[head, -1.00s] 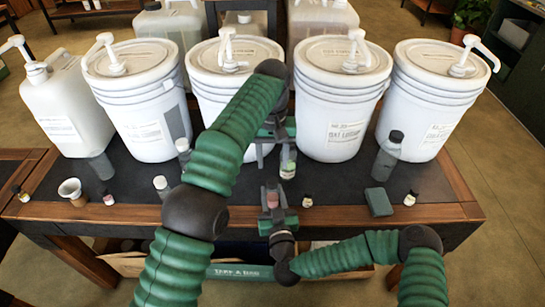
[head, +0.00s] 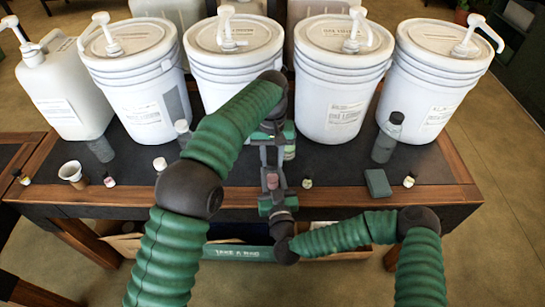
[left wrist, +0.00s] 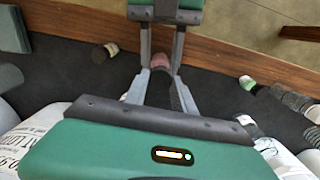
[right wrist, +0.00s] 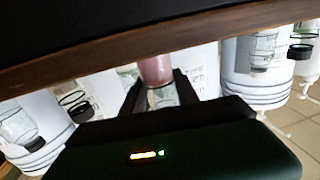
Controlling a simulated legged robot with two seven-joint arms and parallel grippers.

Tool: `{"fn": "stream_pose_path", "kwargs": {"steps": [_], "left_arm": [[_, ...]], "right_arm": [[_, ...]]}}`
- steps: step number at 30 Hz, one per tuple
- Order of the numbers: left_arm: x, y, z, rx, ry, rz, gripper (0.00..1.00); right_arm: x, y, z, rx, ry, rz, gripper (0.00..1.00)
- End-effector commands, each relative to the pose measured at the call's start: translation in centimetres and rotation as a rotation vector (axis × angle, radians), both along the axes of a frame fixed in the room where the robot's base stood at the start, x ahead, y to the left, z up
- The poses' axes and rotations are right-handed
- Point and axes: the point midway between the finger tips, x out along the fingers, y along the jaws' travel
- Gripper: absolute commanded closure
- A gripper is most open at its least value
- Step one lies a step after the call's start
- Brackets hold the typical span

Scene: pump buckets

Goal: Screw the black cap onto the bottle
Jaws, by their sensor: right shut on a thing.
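A small bottle (head: 272,182) with a pinkish body stands upright in my right gripper (head: 275,190), which is shut on it in front of the table's front edge. It also shows pink in the right wrist view (right wrist: 155,72) and in the left wrist view (left wrist: 158,60). My left gripper (head: 272,160) points down just above the bottle. Its fingers are apart on either side of the bottle's top, and it also shows in the left wrist view (left wrist: 160,80). The black cap cannot be made out clearly; the area between the left fingertips is dark.
The dark table (head: 335,185) has a wooden front rim. White pump buckets (head: 345,90) line its back. A dark bottle (head: 387,138), a green block (head: 378,183), a cup (head: 73,174) and several small vials stand on it. A box (head: 235,252) is below.

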Motion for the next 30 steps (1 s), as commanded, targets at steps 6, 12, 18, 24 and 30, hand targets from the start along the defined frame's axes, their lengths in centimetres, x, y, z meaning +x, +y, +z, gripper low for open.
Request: {"fn": "stream_pose_path", "kwargs": {"steps": [6, 12, 18, 24, 30], "left_arm": [[-0.01, -0.07, 0.01, -0.001, 0.0, -0.001, 1.0], [-0.01, -0.08, 0.01, -0.002, 0.0, -0.047, 1.0], [-0.02, -0.1, 0.01, -0.003, 0.0, -0.076, 0.68], [-0.01, -0.08, 0.01, -0.002, 0.0, -0.076, 0.49], [-0.01, -0.05, 0.02, -0.002, 0.0, -0.075, 0.49]], "right_arm": [[-0.02, 0.04, -0.03, 0.0, 0.001, 0.001, 1.0], [-0.03, 0.06, -0.02, 0.0, 0.001, 0.002, 1.0], [-0.03, 0.07, -0.03, 0.0, 0.001, 0.002, 1.0], [-0.03, 0.07, -0.03, 0.0, 0.001, 0.002, 1.0], [-0.03, 0.05, -0.03, 0.0, 0.001, 0.001, 1.0]]}}
